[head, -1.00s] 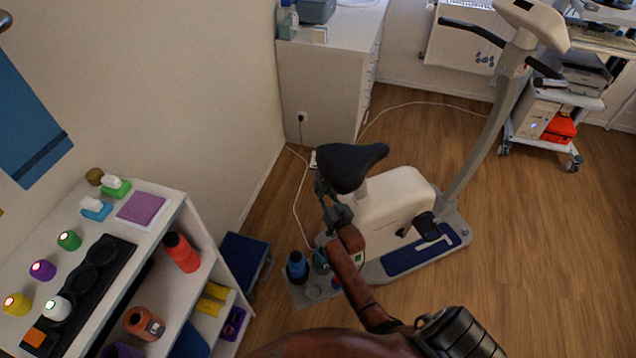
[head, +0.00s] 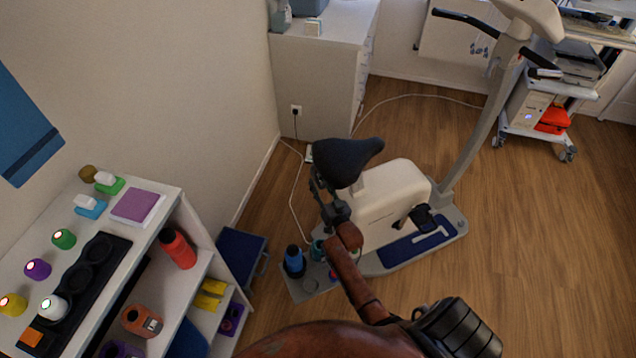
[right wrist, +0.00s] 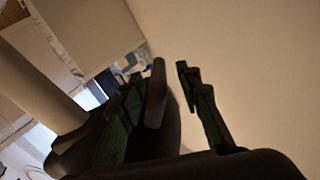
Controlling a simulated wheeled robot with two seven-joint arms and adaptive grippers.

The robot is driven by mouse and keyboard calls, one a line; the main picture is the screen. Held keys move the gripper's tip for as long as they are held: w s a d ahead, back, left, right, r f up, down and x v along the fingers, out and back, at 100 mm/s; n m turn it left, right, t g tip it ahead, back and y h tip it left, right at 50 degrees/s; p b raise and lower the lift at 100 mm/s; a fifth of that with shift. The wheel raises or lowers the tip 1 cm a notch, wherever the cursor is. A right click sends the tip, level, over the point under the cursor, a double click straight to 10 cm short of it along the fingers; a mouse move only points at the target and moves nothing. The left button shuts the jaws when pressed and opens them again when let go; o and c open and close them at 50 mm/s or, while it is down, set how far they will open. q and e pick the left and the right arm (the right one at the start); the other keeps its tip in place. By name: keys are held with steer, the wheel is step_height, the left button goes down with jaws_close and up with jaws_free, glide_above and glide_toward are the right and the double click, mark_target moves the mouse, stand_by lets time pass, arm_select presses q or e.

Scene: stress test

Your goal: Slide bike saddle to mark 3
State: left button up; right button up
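The bike saddle (head: 346,160) is black and sits on a post above the exercise bike's cream housing (head: 395,205). My right gripper (head: 318,185) is at the saddle's left rear edge in the head view. In the right wrist view the gripper (right wrist: 165,100) has its fingers apart, with a dark edge, apparently the saddle's (right wrist: 155,95), between them. Pale wall shows between this edge and the right finger; contact with the left finger cannot be told. Mark 3 cannot be made out; the saddle's post is largely hidden. My left gripper is out of view.
A white shelf unit (head: 150,225) with coloured buttons and bottles stands at left. A blue bottle (head: 294,262) stands on the bike's base (head: 300,290). A white cabinet (head: 320,75) is behind the saddle, with a cable on the floor. Wooden floor (head: 530,240) is clear at right.

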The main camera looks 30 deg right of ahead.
steer(key=s+a, duration=0.1)
steer(key=s, duration=0.9)
steer(key=shift+s+a, duration=0.3)
steer(key=shift+a, duration=0.1)
